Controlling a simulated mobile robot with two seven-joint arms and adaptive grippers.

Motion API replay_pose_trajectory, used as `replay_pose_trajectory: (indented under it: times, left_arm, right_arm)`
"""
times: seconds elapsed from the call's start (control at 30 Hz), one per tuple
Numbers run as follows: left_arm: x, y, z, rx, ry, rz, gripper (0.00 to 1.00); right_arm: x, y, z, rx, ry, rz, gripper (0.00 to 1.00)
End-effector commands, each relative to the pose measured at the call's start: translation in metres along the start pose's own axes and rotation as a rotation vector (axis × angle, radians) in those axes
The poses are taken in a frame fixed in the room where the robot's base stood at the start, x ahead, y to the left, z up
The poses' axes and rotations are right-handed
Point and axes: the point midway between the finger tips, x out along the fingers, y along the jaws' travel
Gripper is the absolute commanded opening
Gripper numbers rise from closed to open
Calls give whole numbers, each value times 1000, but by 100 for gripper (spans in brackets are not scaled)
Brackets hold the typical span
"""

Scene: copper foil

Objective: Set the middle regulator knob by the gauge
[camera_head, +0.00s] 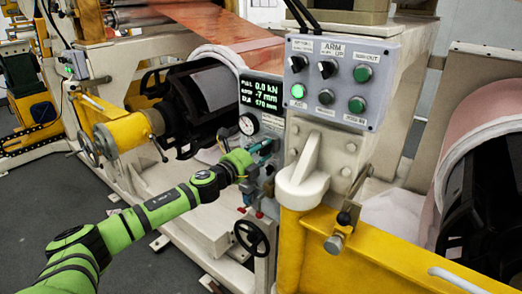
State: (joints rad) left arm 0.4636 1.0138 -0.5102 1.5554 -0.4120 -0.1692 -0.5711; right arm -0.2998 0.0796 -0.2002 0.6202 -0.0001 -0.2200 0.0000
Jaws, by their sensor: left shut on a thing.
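A white round gauge (248,124) sits on the machine panel below a dark readout screen (261,90), which shows 0.0 kN, -7 mm and 170 mm in green. My left gripper (264,148) is at the panel just below and right of the gauge, at the end of the green arm. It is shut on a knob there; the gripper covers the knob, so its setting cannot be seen. The other regulator knobs are small and partly hidden behind the gripper. My right gripper is not in view.
A grey control box (338,80) with switches and green buttons juts out above right of the gripper. A black handwheel (251,237) is below it. A black roll chuck (195,105) on a yellow arm (122,134) is left. Copper foil (215,30) runs behind.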

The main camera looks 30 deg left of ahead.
Motion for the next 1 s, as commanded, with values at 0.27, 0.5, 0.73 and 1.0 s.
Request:
replay_pose_trajectory:
  times: [0.27, 0.5, 0.73, 1.0]
  left_arm:
    - [0, -1, 3, 1, -6, 0, 53]
    - [0, -1, 2, -1, -3, -1, 64]
    - [-4, 0, 1, -2, -1, 0, 64]
    - [-34, 1, 0, 1, 1, 2, 64]
  right_arm:
    - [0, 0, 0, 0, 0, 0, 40]
    - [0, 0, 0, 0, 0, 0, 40]
    - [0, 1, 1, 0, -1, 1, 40]
    - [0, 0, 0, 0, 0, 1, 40]
